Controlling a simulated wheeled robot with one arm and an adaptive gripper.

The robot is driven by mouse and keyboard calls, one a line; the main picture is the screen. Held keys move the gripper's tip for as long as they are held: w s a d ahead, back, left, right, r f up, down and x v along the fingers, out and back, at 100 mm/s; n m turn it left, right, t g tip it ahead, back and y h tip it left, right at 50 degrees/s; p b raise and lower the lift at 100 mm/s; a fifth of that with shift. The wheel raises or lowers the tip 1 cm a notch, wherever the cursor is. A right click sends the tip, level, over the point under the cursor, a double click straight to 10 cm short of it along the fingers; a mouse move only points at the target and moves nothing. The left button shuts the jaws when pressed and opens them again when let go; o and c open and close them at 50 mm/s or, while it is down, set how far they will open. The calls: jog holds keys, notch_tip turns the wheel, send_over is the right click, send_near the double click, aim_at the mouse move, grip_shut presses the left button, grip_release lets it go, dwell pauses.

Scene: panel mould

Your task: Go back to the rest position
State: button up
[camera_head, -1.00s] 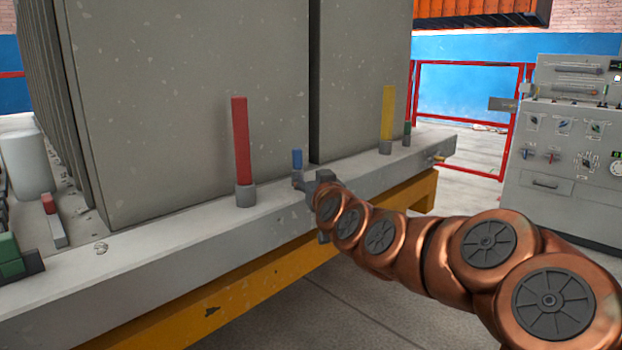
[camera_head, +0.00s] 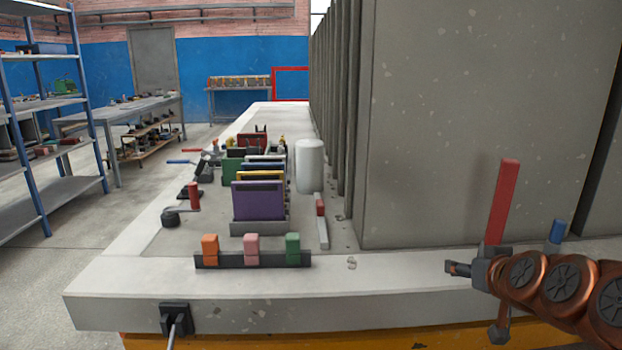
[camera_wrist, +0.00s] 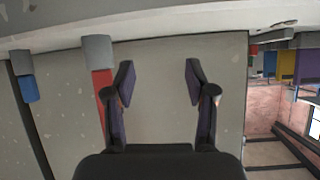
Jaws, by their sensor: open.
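My gripper (camera_head: 461,268) is at the right of the head view, above the concrete ledge, with my copper arm reaching in from the right edge. In the wrist view the two dark fingers (camera_wrist: 160,85) stand apart with nothing between them. A red post (camera_head: 503,200) stands on the ledge behind my gripper; its grey base is partly hidden by my wrist. In the wrist view the red post (camera_wrist: 104,92) shows left of the fingers. A short blue peg (camera_head: 556,232) stands right of the red post, and the blue peg also shows in the wrist view (camera_wrist: 29,88).
Tall grey panels (camera_head: 440,120) rise behind my gripper. On the ledge (camera_head: 130,280) to the left are a rack of coloured blocks (camera_head: 252,260), a purple panel (camera_head: 258,200), a white cylinder (camera_head: 309,165) and several tools. The ledge between rack and gripper is mostly clear.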

jog(key=s+a+r+n+g+y+p, duration=0.25)
jog(key=s+a+g+p, duration=0.45)
jog(key=s+a+p, duration=0.55)
jog(key=s+a+r+g+h+p, duration=0.1)
jog(key=s+r+g+p, duration=0.2)
jog(key=s, duration=0.5)
jog(key=s+a+r+g+p, duration=0.2)
jog(key=s+r+g+p, duration=0.1)
jog(key=s+r+p, duration=0.2)
jog(key=s+m+p, duration=0.1)
jog(key=s+p, duration=0.1)
jog(key=s, duration=0.1)
jog(key=shift+s+a+h, duration=0.15)
jog(key=shift+h, duration=0.2)
jog(key=shift+s+g, duration=0.4)
jog(key=shift+s, duration=0.1)
jog(key=shift+c, duration=0.2)
